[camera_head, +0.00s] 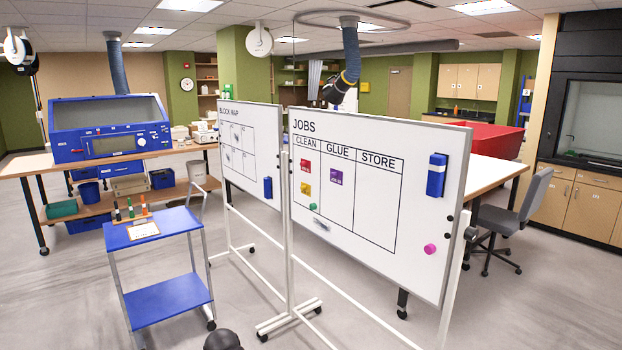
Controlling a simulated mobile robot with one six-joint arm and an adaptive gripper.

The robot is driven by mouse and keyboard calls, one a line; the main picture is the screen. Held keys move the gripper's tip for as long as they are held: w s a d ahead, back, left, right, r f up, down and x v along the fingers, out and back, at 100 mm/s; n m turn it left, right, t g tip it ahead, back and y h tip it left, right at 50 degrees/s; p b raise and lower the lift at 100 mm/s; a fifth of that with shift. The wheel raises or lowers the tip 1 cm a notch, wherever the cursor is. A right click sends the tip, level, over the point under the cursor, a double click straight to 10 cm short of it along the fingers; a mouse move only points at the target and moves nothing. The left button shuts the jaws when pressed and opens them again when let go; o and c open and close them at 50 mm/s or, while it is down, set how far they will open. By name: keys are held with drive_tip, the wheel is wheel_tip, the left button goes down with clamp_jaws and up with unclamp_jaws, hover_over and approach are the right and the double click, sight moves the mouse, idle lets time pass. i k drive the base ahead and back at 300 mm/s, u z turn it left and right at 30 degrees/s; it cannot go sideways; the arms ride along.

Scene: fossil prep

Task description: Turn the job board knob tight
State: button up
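The job board (420,235) is a white board headed JOBS, with columns CLEAN, GLUE and STORE. It stands on a white wheeled frame and faces me at an angle. A dark knob (470,233) shows at the board's right edge, by the upright post. It is small here, and I cannot tell how tight it is. The board looks slightly tilted in the picture.
A second board (251,179) headed BLOCK MAP stands left of the job board. A blue cart (170,297) stands in front at left. A grey office chair (512,218) is behind the job board at right. Open floor (545,310) lies at the lower right.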

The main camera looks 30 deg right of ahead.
sight(472, 235)
drive_tip(key=z, duration=1.9)
drive_tip(key=i, duration=0.55)
drive_tip(key=u, duration=0.85)
